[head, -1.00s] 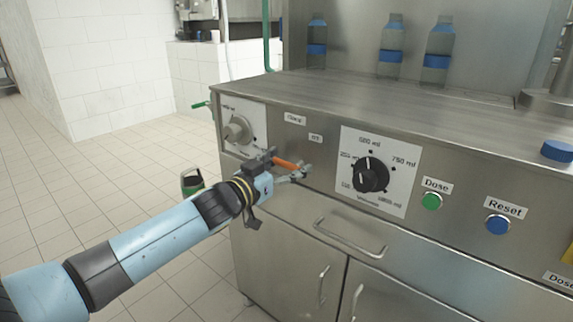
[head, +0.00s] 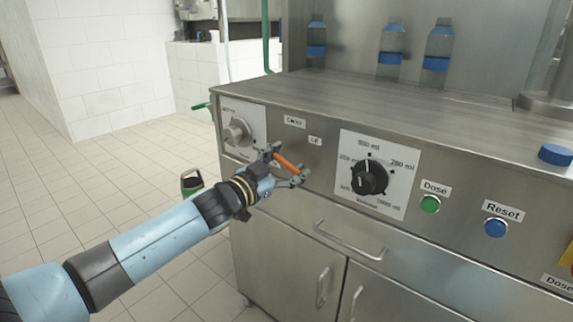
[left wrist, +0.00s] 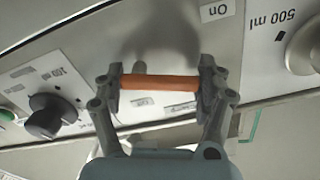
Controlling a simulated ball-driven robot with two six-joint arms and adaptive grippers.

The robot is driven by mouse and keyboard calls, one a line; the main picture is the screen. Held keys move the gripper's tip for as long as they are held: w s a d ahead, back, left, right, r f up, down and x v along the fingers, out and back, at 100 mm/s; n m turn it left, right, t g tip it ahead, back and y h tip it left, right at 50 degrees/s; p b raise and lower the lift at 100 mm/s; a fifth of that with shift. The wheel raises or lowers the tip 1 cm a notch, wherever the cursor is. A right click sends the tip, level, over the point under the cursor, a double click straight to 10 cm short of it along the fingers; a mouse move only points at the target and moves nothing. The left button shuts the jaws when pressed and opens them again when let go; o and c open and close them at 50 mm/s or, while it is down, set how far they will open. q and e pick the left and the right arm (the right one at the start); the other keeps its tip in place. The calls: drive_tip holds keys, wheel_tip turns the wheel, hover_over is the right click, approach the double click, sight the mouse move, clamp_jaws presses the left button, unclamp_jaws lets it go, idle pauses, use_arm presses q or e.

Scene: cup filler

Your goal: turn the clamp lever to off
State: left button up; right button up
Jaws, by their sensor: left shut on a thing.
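The clamp lever is an orange bar (head: 288,161) on the steel front panel, below the "Clamp" label (head: 294,121) and the "Off" label (head: 315,140). It slopes down to the right in the head view. My left gripper (head: 285,167) is shut on it, one finger at each end. In the left wrist view the orange lever (left wrist: 160,82) spans the gap between both fingers of the gripper (left wrist: 160,88). An "On" label (left wrist: 215,11) shows at the top there. The lever's pivot is mostly hidden. My right gripper is not in view.
A grey knob (head: 237,131) sits left of the lever and a black volume dial (head: 370,177) right of it. Green (head: 430,204) and blue (head: 496,227) buttons are farther right. A drawer handle (head: 350,240) juts out below. Bottles (head: 391,55) stand on top.

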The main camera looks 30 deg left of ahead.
use_arm(q)
drive_tip(key=m, duration=0.3)
drive_tip(key=shift+d+r+m, duration=0.2)
drive_tip(key=shift+r+m, duration=0.1)
drive_tip(key=shift+m, duration=0.1)
drive_tip(key=m, duration=0.3)
drive_tip(key=shift+s+d+r+m, duration=0.1)
drive_tip(key=shift+d+r+m, duration=0.1)
drive_tip(key=shift+d+m, duration=0.1)
drive_tip(key=m, duration=0.3)
drive_tip(key=shift+d+r+m, duration=0.1)
drive_tip(key=shift+d+m, duration=0.45)
drive_tip(key=shift+m, duration=1.25)
drive_tip(key=shift+s, duration=0.1)
drive_tip(key=o, duration=1.1)
drive_tip(key=shift+o, duration=0.2)
drive_tip(key=s, duration=1.2)
drive_tip(key=shift+a, duration=0.4)
